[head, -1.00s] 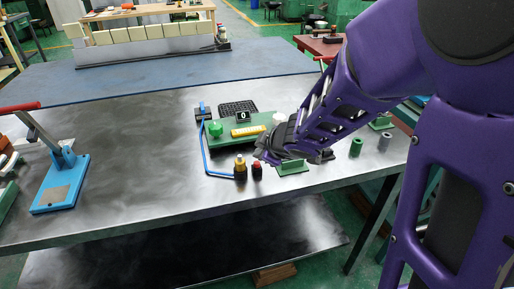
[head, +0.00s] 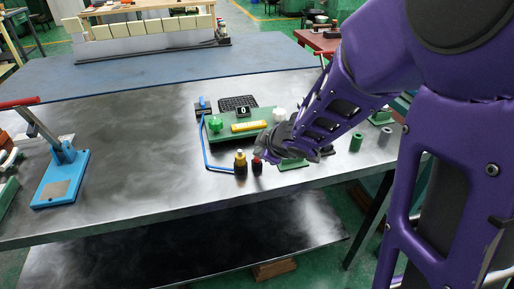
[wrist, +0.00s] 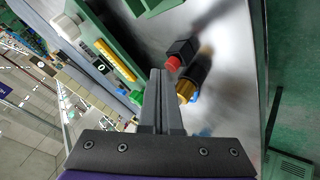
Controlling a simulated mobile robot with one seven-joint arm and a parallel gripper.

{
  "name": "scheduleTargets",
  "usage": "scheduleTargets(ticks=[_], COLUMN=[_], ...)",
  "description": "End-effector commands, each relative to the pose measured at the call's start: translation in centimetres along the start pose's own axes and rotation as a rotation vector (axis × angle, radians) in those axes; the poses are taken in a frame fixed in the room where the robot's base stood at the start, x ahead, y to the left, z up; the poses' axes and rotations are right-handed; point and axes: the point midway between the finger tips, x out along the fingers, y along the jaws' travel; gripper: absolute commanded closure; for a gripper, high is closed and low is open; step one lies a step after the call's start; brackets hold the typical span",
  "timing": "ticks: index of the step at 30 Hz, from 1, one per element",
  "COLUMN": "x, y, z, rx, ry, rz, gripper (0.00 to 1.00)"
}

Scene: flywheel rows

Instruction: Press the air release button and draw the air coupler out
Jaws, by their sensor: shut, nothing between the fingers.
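The air release button (head: 257,164), a small black post with a red top, stands on the metal table near its front. The air coupler (head: 240,165), a black body with a yellow-brass collar, stands just left of it. A blue hose runs to the coupler. My gripper (head: 261,154) is shut and empty, its tips close to the red top; contact cannot be told. In the wrist view, my shut fingers (wrist: 160,78) point toward the red button (wrist: 173,63), with the brass collar of the coupler (wrist: 186,91) close on the right.
Behind stands a green fixture (head: 240,137) with a yellow strip, a green knob and a small counter showing 0. Green and grey cylinders (head: 356,143) stand to the right. A blue lever press (head: 62,180) is at the left. The table between press and hose is clear.

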Motion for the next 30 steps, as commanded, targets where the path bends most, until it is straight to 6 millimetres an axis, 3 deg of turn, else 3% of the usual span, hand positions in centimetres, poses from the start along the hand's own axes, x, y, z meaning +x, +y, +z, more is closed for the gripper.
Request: scheduleTargets(ticks=[30], x=[-0.03], y=[0.0], z=[0.04], rx=[0.001], ry=[-0.001], rz=[-0.001], gripper=[1.0])
